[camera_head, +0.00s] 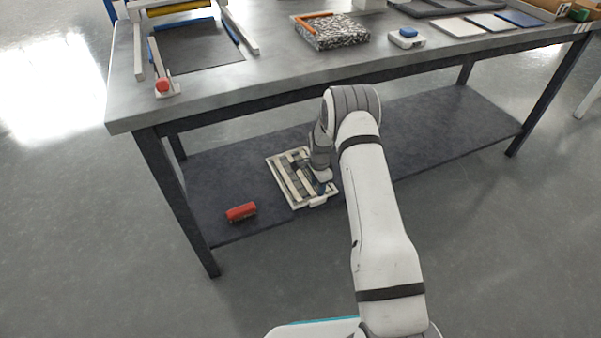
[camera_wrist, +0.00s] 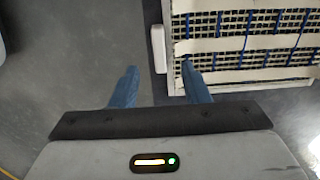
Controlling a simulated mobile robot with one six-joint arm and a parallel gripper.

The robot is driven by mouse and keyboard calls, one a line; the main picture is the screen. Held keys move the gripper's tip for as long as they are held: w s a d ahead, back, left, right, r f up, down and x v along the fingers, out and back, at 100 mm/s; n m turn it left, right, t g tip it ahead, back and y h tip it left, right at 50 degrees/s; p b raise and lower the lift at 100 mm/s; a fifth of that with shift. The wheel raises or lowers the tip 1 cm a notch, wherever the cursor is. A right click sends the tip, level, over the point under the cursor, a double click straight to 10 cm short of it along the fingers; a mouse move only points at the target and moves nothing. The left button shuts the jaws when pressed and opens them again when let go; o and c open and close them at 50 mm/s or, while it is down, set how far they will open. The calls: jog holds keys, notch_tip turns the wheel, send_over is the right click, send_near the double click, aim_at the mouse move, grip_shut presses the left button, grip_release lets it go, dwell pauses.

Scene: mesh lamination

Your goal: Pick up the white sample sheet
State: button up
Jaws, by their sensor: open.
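The table (camera_head: 123,88) stands above the shelf (camera_head: 420,140), and its front edge lies over my arm's reach. A red block (camera_head: 241,212) is on the shelf.

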aim_at(318, 199)
notch_tip(318, 199, down, 7)
jog(key=b, duration=0.3)
jog(key=shift+d+f, duration=0.15)
jog(key=shift+f, duration=0.05)
jog(key=shift+r, duration=0.1)
grip_shut()
